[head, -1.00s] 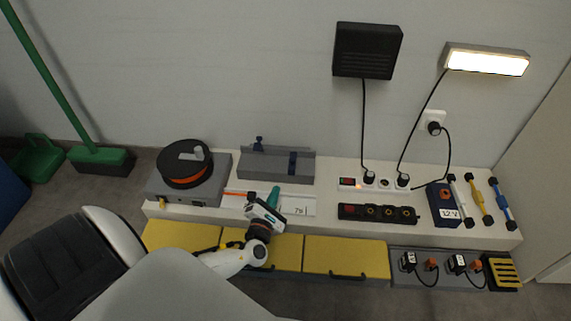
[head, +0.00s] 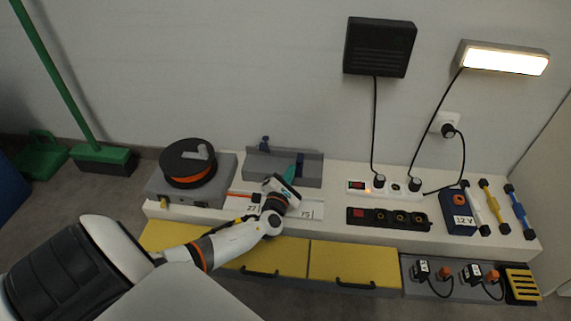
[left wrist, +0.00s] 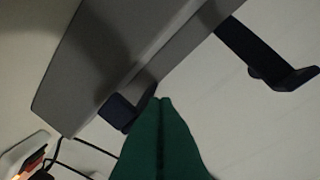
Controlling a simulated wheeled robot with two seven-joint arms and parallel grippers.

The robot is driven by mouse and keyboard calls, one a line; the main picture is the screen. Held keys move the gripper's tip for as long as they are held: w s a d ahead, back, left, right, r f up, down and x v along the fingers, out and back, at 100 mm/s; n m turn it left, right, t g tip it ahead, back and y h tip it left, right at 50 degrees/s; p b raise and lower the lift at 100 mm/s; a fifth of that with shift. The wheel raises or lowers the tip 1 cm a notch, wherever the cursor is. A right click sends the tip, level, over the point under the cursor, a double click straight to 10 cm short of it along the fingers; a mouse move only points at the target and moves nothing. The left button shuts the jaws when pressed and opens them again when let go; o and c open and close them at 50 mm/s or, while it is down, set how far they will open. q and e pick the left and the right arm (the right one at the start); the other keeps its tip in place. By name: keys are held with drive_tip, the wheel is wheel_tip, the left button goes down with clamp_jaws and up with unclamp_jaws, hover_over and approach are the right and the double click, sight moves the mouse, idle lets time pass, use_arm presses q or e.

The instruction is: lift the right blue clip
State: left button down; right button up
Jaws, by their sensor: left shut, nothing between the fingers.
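The right blue clip (head: 299,160) stands on the grey rail fixture (head: 262,168) at the back of the white bench. The left blue clip (head: 265,143) is at the fixture's left part. My left gripper (head: 293,168) has green fingers, shut and empty, at the right clip and partly in front of it. In the left wrist view the closed fingertips (left wrist: 160,101) are beside the right clip (left wrist: 118,112); contact is unclear. The left clip (left wrist: 268,62) shows farther right there. My right gripper is not in view.
An orange-black reel (head: 187,165) on a grey base is left of the fixture. A power strip (head: 387,218), a 12 V box (head: 459,212) and hanging cables are to the right. Yellow drawers (head: 350,262) front the bench. The wall is close behind.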

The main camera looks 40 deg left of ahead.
use_arm(q)
drive_tip(key=shift+w+a, duration=0.15)
drive_tip(key=shift+w, duration=0.25)
